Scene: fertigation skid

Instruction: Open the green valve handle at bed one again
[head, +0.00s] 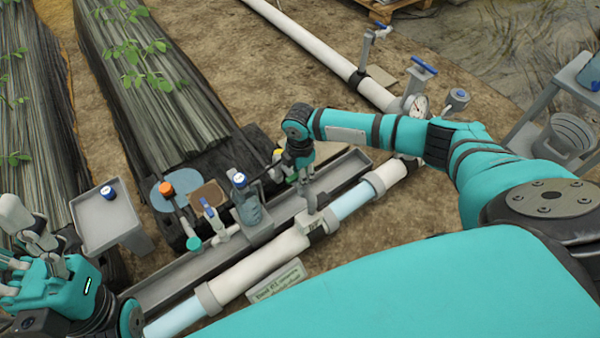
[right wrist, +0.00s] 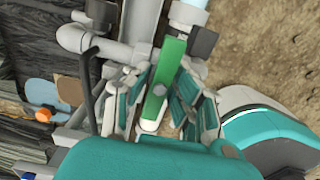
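The green valve handle (right wrist: 163,82) shows in the right wrist view as a flat green bar, running up from between my right gripper's fingers toward the pipe. My right gripper (right wrist: 160,105) straddles it, with finger pads close on both sides. I cannot tell whether both pads press on it. In the head view my right gripper (head: 301,178) points down at the pipe run, and only a bit of green (head: 291,179) shows beside the fingers. My left gripper (head: 32,240) is at the lower left, its fingers spread, with nothing seen in them.
A white pipe (head: 255,268) runs along a grey trough (head: 180,278). A sign (head: 277,283) stands in front. A blue-handled valve (head: 211,210), an orange-capped part (head: 166,188) and a small grey table (head: 105,215) lie left. A gauge (head: 418,106) stands right. Planted beds lie behind.

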